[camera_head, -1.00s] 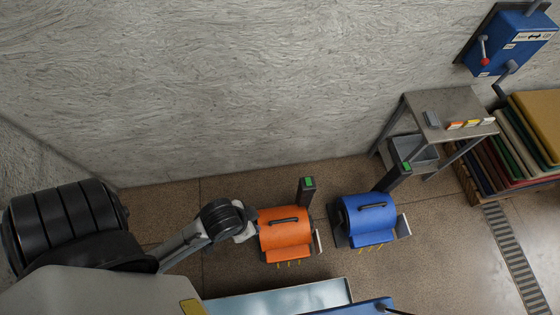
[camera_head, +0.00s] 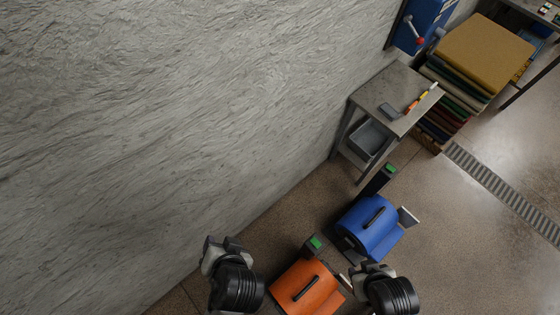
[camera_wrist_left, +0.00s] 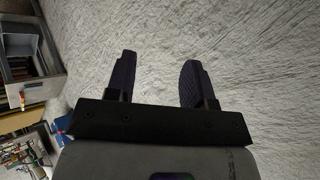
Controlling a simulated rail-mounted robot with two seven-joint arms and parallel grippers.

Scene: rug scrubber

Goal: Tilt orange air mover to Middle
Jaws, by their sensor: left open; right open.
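The orange air mover (camera_head: 306,289) is at the bottom middle of the head view, with a dark handle on top and a green-topped post (camera_head: 313,244) behind it. My left gripper (camera_head: 222,248) is left of it, apart from it, by the wall. In the left wrist view its two dark fingers (camera_wrist_left: 158,80) are spread and empty, with the grey wall beyond. My right gripper (camera_head: 362,272) is close by the orange air mover's right side. It is open; whether it touches the machine cannot be told. My arm hides part of that side.
A blue air mover (camera_head: 368,226) stands just behind and right of the orange one. A grey metal table (camera_head: 392,92) stands by the wall, with stacked rugs (camera_head: 486,52) to its right. A floor grate (camera_head: 500,187) and open floor are at right.

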